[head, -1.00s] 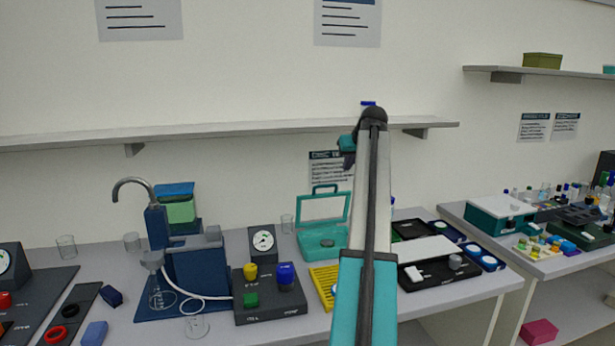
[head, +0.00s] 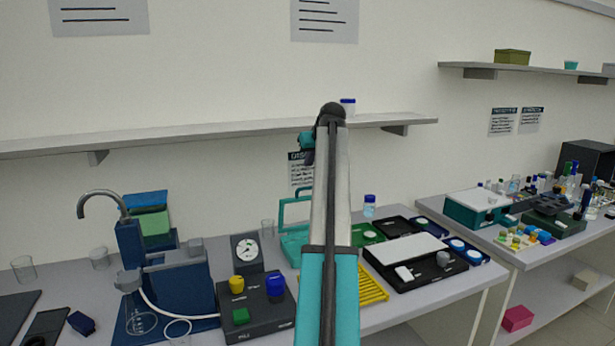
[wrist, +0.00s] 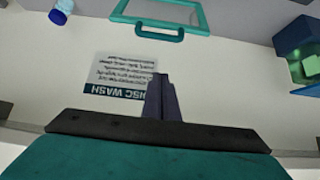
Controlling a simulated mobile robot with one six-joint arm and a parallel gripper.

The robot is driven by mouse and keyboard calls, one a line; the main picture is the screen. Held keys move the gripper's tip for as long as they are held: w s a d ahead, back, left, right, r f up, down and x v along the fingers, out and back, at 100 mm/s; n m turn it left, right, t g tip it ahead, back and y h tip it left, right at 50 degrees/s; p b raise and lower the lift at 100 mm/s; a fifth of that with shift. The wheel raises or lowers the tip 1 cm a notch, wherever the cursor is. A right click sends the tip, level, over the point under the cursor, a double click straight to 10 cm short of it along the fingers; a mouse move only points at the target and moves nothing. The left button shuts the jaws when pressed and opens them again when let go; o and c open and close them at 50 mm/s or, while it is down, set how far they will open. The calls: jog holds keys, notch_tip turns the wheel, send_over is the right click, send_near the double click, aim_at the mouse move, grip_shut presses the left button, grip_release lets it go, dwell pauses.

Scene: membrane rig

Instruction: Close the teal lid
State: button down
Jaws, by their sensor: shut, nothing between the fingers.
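The teal lid (head: 283,214) stands raised, upright at the back of its teal box (head: 291,247) on the bench. My arm hides the right part of both in the head view. In the wrist view the lid is a teal frame with a pale window (wrist: 203,15), upside down at the top edge, with its handle (wrist: 153,34) toward my fingers. My gripper (wrist: 160,80) is shut and empty, apart from the handle. In the head view my gripper (head: 308,156) is small and partly behind the arm, higher than the lid, near the wall shelf.
A wall shelf (head: 230,134) runs behind my gripper. A gauge (head: 247,252), a button box (head: 258,308) and a yellow rack (head: 371,288) stand around the teal box. A blue-capped jar (head: 369,206) stands to its right, also in the wrist view (wrist: 61,11).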

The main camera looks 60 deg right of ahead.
jog(key=p+x, duration=0.3)
jog(key=x, duration=0.7)
jog(key=shift+s+a+f+p, duration=0.15)
jog(key=shift+s+a+f, duration=0.15)
jog(key=shift+s, duration=0.25)
jog(key=shift+s+a+f+p, duration=0.2)
jog(key=shift+s+a, duration=0.2)
jog(key=shift+s, duration=0.1)
jog(key=shift+s+a+f+p, duration=0.15)
jog(key=shift+s+a+f, duration=0.2)
jog(key=shift+s, duration=0.2)
jog(key=shift+a, duration=0.15)
